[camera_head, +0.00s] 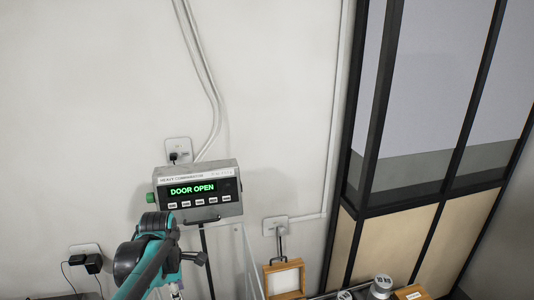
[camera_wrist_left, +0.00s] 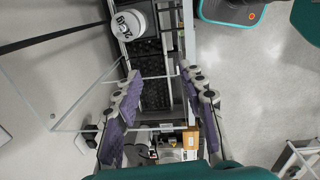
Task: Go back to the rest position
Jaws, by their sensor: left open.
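My left gripper (camera_wrist_left: 160,80) shows in the left wrist view with its two purple-padded fingers spread wide apart. Nothing is held between them; a dark gridded surface (camera_wrist_left: 153,62) lies beyond. In the head view my left arm (camera_head: 150,255) comes up from the bottom, in front of the display unit's lower left; its gripper cannot be made out there. My right gripper and arm are in neither view. The display unit (camera_head: 225,202), a grey box, reads "DOOR OPEN" in green.
Clear panels (camera_wrist_left: 65,85) stand beside the gripper in the wrist view. A round white-topped weight (camera_wrist_left: 130,22) stands past the fingertips. In the head view a wooden case (camera_head: 285,280), round weights (camera_head: 381,286) and a wooden block (camera_head: 411,292) sit at the bottom edge.

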